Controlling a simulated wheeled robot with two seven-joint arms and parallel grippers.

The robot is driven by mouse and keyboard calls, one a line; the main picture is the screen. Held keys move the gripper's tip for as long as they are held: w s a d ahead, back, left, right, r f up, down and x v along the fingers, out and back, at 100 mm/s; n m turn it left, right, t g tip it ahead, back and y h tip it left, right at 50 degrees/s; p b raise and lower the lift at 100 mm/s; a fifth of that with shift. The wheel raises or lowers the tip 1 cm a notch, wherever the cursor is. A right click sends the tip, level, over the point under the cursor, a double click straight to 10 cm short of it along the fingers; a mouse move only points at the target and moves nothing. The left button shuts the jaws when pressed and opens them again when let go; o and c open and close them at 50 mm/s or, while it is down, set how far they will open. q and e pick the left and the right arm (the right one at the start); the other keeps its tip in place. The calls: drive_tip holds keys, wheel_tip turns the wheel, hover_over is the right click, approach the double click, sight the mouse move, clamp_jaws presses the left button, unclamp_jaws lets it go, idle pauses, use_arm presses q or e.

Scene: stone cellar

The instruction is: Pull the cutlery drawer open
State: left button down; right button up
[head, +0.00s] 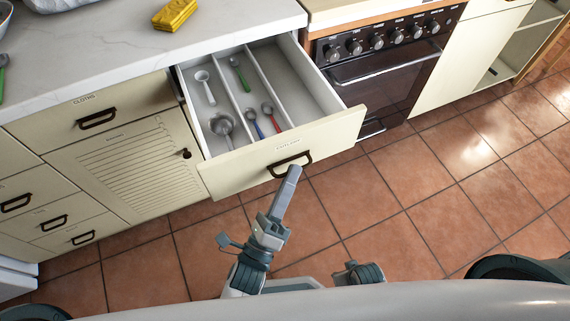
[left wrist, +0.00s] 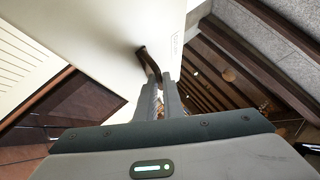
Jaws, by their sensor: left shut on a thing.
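The cutlery drawer (head: 222,176) stands pulled out from the cream counter in the head view, with its inside showing. Its dividers separate white, green, blue and red handled utensils and a grey ladle (head: 222,125). My left gripper (head: 294,172) is at the dark drawer handle (head: 272,172), shut on it. In the left wrist view the gripper fingers (left wrist: 160,88) close around the handle (left wrist: 148,62), against the cream drawer front (left wrist: 120,25). My right gripper is not in view.
A cupboard with a louvred door (head: 130,160) and a stack of small drawers (head: 45,215) are left of the drawer. An oven (head: 375,75) stands to the right. The tiled floor (head: 410,200) is clear ahead.

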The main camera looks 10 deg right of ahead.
use_arm(q)
drive_tip(key=shift+s+d+f, duration=0.1)
drive_tip(key=shift+s+d, duration=0.1)
drive_tip(key=shift+s, duration=0.4)
drive_tip(key=shift+s+d, duration=0.15)
drive_tip(key=shift+s, duration=0.45)
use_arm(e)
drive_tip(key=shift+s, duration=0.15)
use_arm(q)
drive_tip(key=c, duration=2.2)
unclamp_jaws()
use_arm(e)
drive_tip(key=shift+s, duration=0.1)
